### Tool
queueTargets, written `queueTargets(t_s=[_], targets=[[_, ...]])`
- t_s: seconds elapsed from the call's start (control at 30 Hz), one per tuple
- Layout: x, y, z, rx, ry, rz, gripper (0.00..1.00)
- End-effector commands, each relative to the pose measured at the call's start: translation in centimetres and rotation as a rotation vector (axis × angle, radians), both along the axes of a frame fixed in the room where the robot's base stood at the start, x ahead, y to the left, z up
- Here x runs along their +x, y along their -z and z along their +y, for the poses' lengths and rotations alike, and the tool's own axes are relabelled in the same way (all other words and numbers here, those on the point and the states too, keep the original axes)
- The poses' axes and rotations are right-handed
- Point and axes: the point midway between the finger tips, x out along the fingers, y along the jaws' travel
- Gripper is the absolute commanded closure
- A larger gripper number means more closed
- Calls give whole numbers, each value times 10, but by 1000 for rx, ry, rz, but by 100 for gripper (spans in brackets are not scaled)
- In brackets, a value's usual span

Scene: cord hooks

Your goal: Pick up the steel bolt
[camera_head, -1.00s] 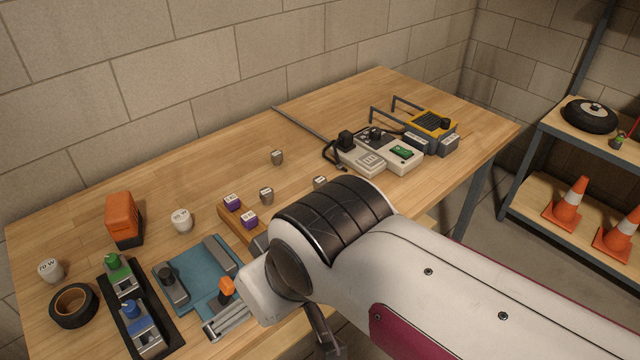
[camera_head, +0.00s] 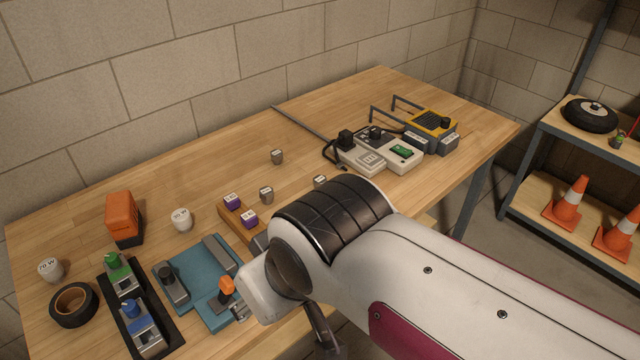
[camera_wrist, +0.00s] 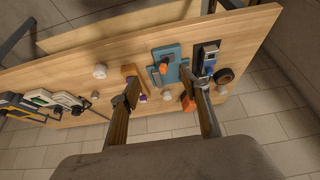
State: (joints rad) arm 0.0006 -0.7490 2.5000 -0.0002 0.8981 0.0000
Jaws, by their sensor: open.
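I cannot make out a steel bolt for certain in either view. Several small grey pieces with pale tops stand on the table, one near the back (camera_head: 277,156), one beside the purple blocks (camera_head: 266,194) and one by my arm (camera_head: 320,182); they are too small to identify. My gripper (camera_wrist: 160,84) is open in the wrist view, its two fingers wide apart above the table with nothing seen between them. In the head view my wrist and arm hide most of it.
The teal fixture (camera_head: 190,268) with an orange knob, a black tray (camera_head: 172,326) with green and blue devices, a black ring (camera_head: 73,304) and an orange box (camera_head: 122,218) stand at left. Purple blocks (camera_head: 249,219) sit on wood. A power strip (camera_head: 362,158) lies farther right.

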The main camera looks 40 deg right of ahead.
Motion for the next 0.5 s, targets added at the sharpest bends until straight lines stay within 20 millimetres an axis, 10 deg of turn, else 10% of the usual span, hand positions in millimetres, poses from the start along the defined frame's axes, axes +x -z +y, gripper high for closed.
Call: queueTargets(t_s=[0.5], targets=[[67,7,-41,-54,91,-83,54]])
